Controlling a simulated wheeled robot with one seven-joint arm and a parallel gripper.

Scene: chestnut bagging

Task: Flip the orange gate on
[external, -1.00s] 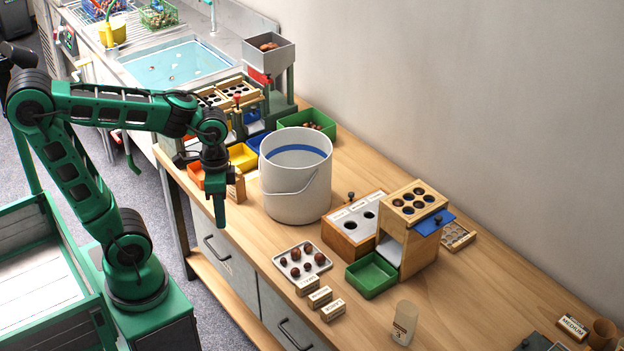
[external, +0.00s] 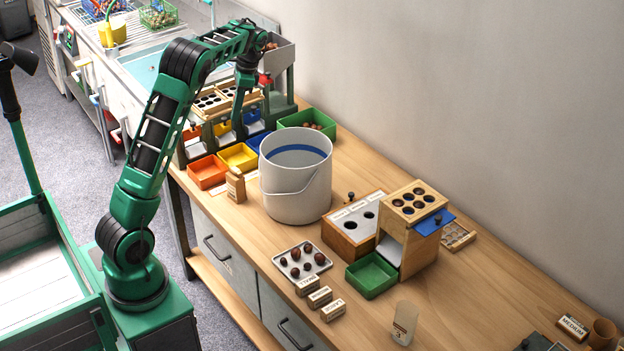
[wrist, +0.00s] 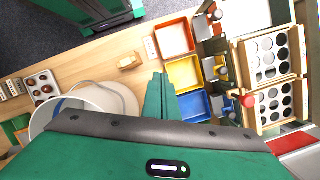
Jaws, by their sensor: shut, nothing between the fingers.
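The sorting stand has an orange gate panel (external: 192,134) at its left end, above the orange tray (external: 207,171). In the wrist view the orange tray (wrist: 174,38) is at the top, beside a grey chute (wrist: 203,27); I cannot make out the gate's position there. My gripper (external: 237,119) points down at the front of the stand, near the yellow and blue bays, to the right of the orange gate. Its fingers (wrist: 160,97) are shut and empty in the wrist view. They appear apart from the gate.
A yellow tray (external: 239,156) and a partly hidden blue tray (wrist: 194,106) sit beside the orange one. A white bucket (external: 296,190) stands close to the right. A small wooden block (external: 235,184) is in front. Perforated wooden racks (wrist: 270,58) top the stand.

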